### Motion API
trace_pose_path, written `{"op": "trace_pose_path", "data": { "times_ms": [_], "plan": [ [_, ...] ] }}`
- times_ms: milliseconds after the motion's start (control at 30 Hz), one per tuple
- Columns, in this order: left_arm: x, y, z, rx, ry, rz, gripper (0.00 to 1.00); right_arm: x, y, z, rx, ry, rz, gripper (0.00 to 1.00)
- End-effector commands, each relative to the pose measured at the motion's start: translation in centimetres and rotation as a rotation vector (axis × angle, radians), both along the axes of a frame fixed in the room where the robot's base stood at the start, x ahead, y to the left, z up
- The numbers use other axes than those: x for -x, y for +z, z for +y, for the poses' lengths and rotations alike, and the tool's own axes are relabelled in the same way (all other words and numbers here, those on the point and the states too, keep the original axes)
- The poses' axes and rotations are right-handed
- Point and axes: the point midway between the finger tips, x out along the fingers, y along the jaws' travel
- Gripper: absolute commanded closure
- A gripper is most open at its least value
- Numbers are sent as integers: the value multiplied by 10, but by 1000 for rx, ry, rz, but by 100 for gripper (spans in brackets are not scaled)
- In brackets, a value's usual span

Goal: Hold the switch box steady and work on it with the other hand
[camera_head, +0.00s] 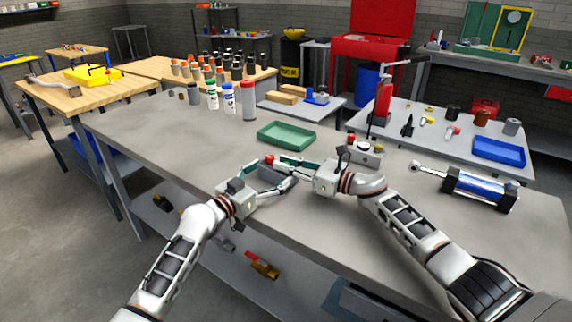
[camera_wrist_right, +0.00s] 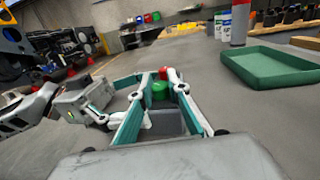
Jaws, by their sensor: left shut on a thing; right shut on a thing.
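The switch box (camera_head: 284,181) is a small grey box on the workbench, in front of the green tray. A red button (camera_head: 269,159) shows at its top. The right wrist view shows the grey box (camera_wrist_right: 167,124) with a green button (camera_wrist_right: 159,89) and a red button (camera_wrist_right: 163,72). My left gripper (camera_head: 277,186) is shut on the box from the near left; it also shows in the right wrist view (camera_wrist_right: 110,112). My right gripper (camera_head: 278,165) reaches over from the right, its fingertips at the buttons and shut on part of the box. The fingers hide the exact contact.
The green tray (camera_head: 286,135) lies just behind. A second box with buttons (camera_head: 364,154) stands behind my right wrist. A blue cylinder (camera_head: 478,187) lies at the right, and bottles (camera_head: 229,98) stand at the back left.

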Motion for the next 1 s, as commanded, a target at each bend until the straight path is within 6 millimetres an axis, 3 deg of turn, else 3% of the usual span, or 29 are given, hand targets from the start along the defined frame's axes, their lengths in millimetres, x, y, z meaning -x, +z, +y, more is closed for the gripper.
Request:
{"op": "trace_pose_path", "data": {
  "times_ms": [400,1000],
  "plan": [
    [4,-1,-7,-2,-13,-1,56,-1,-6,2,7,134,6,100],
    [4,-1,-7,0,-14,0,56,1,-4,-1,2,175,2,100]
  ]
}}
